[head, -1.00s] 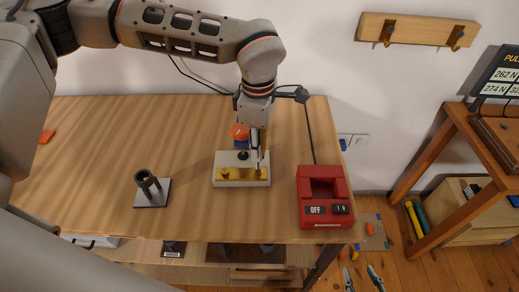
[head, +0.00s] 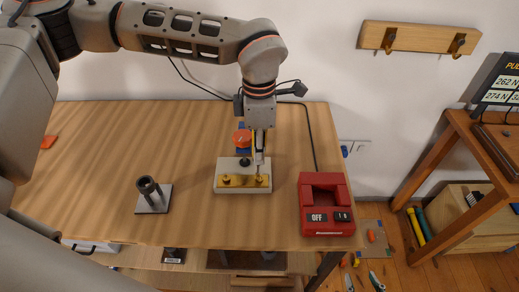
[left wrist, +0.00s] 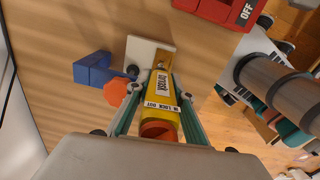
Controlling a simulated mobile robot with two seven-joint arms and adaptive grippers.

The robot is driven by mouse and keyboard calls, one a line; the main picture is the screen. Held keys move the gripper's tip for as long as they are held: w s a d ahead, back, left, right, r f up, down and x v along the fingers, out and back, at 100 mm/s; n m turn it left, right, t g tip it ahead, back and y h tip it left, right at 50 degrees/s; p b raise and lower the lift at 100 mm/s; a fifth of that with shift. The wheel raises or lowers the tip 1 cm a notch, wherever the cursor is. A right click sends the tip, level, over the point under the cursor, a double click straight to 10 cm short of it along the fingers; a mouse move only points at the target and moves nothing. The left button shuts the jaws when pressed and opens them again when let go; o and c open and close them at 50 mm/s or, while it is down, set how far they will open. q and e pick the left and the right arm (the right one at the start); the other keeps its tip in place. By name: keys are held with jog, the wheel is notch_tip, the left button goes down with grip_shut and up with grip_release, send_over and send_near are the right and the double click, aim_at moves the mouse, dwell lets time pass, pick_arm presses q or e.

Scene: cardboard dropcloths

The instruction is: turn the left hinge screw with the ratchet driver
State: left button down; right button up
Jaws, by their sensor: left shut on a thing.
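My left gripper (head: 259,157) is above the plate's right part, pointing down. It is shut on the ratchet driver, a yellow tool (left wrist: 153,93) with an "IN LOCK OUT" label and an orange end in the left wrist view. The driver stands roughly upright over the plate. I cannot tell whether its tip touches a screw. A screw-like spot (head: 226,180) shows at the plate's left end. My right gripper is not in view.
An orange knob (head: 242,137) on a blue part (left wrist: 92,69) stands close behind the block. A red holder (head: 326,228) reading "OFF" is at the right. A dark tube stand (head: 152,198) is at the left. The table (head: 90,150) between is clear.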

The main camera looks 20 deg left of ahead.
pick_arm(q)
jog(key=shift+d+r+p, duration=0.1)
jog(key=shift+r+p, duration=1.25)
jog(key=shift+r, duration=1.35)
